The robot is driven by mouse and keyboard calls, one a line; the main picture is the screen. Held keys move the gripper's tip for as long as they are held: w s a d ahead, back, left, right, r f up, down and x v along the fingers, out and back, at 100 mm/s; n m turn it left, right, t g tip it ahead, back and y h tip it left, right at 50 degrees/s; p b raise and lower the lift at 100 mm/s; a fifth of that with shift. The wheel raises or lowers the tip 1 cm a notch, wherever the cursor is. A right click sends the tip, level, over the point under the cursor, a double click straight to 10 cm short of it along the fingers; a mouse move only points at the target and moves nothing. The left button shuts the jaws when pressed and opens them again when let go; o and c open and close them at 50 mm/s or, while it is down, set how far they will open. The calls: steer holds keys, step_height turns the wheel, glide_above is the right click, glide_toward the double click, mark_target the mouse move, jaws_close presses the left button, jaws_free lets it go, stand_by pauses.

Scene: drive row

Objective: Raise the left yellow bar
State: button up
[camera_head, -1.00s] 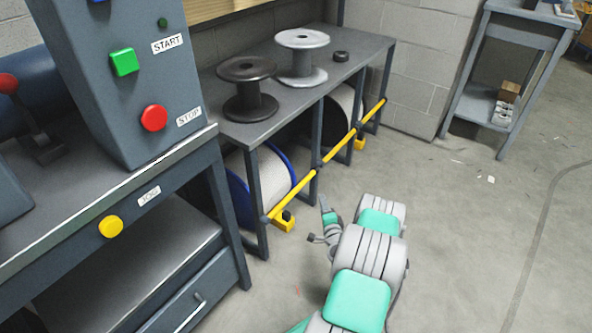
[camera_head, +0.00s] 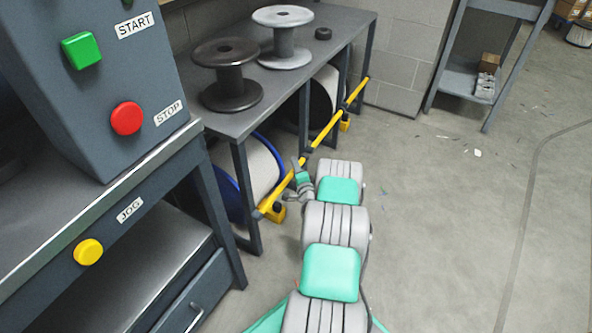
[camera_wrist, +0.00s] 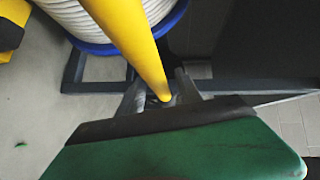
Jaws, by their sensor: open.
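The left yellow bar (camera_head: 276,194) slopes across the front of the left bay under the bench, in front of a blue-rimmed spool (camera_head: 257,162). In the wrist view the bar (camera_wrist: 138,42) runs down from the top, and its lower visible part lies between my two fingers. My gripper (camera_head: 297,168) is at the bar's right part in the head view. In the wrist view my gripper (camera_wrist: 159,92) is open, with one finger on each side of the bar. Whether either finger touches the bar cannot be told.
A second yellow bar (camera_head: 331,125) continues to the right across the other bay. A dark spool (camera_head: 230,78) and a grey spool (camera_head: 283,40) stand on the bench (camera_head: 325,62). A control box (camera_head: 95,110) stands at the left.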

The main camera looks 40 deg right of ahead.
steer(key=shift+a, duration=0.1)
jaws_close()
stand_by(0.3)
stand_by(1.0)
